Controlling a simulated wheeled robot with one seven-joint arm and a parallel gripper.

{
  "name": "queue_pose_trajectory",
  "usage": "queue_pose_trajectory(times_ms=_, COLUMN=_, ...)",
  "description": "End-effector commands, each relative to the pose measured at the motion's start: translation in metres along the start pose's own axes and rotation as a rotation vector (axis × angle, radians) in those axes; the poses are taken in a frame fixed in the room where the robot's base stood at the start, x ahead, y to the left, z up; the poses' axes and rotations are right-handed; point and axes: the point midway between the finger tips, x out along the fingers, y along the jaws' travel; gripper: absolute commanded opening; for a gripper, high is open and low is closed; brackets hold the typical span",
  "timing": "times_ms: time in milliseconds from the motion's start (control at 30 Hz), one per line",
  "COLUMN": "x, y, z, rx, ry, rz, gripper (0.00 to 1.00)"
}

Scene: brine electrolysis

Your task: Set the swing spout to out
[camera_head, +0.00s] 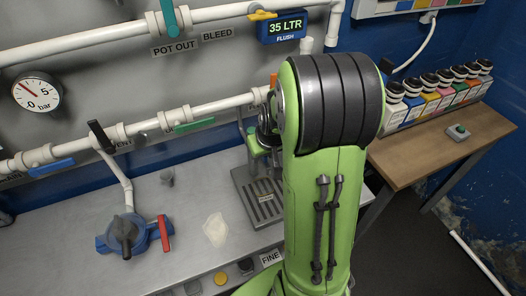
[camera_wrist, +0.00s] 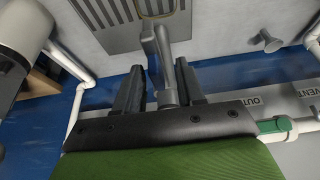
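The swing spout (camera_wrist: 163,62) is a grey curved piece in the wrist view, reaching out over a slotted drain tray (camera_wrist: 88,14). My gripper (camera_wrist: 159,68) has its two dark fingers apart, one on each side of the spout. A gap shows between the left finger and the spout; the right finger is closer, and I cannot tell whether it touches. In the head view the drain tray (camera_head: 243,183) shows beside my green arm, which hides most of the spout and gripper. An upside-down OUT label (camera_wrist: 254,102) shows in the wrist view.
White pipes (camera_head: 150,122) with coloured valve handles run along the wall behind the bench. A blue valve with a red handle (camera_head: 164,233) and a pale patch (camera_head: 216,229) are on the bench at left. Several bottles (camera_head: 432,100) stand on the wooden table (camera_head: 410,160) at right.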

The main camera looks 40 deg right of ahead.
Motion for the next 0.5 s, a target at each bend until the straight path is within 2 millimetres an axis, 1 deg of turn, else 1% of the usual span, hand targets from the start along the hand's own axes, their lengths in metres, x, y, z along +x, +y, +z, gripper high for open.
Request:
queue_pose_trajectory(times_ms=200, x=-0.002, y=0.0, z=-0.002, rx=-0.002, ry=0.008, rz=0.001, gripper=0.38)
queue_pose_trajectory(times_ms=267, x=-0.005, y=0.0, z=-0.003, rx=-0.002, ry=0.01, rz=0.001, gripper=0.38)
queue_pose_trajectory(times_ms=367, x=-0.022, y=0.0, z=-0.004, rx=-0.003, ry=0.014, rz=0.002, gripper=0.38)
queue_pose_trajectory(times_ms=467, x=-0.05, y=0.0, z=-0.005, rx=-0.003, ry=0.016, rz=0.002, gripper=0.38)
queue_pose_trajectory(times_ms=500, x=-0.062, y=0.0, z=-0.004, rx=-0.002, ry=0.016, rz=0.002, gripper=0.38)
